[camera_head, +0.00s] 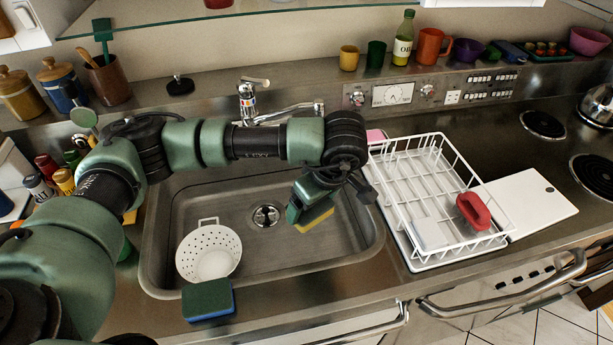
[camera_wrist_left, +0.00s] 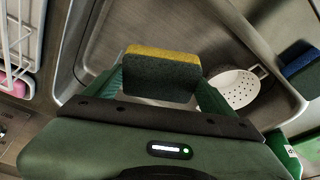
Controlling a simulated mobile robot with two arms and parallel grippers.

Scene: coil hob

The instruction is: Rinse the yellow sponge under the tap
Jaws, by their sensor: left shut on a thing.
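The yellow sponge (camera_head: 316,220), with a dark green scouring side, is held over the right part of the sink (camera_head: 160,235). My left gripper (camera_head: 308,206) is shut on it. In the left wrist view the sponge (camera_wrist_left: 160,58) sits between the two fingers of the gripper (camera_wrist_left: 160,88), yellow edge outward. The chrome tap (camera_head: 247,97) stands behind the sink, its spout pointing right. My forearm crosses in front of the tap and hides part of it. I see no water running. My right gripper is not in view.
A white colander (camera_head: 209,252) stands in the sink near the drain (camera_head: 267,215). A blue-green sponge (camera_head: 207,300) lies on the front rim. A white dish rack (camera_head: 410,185) with a red item (camera_head: 473,212) stands right of the sink. A glass shelf (camera_head: 300,18) hangs above.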

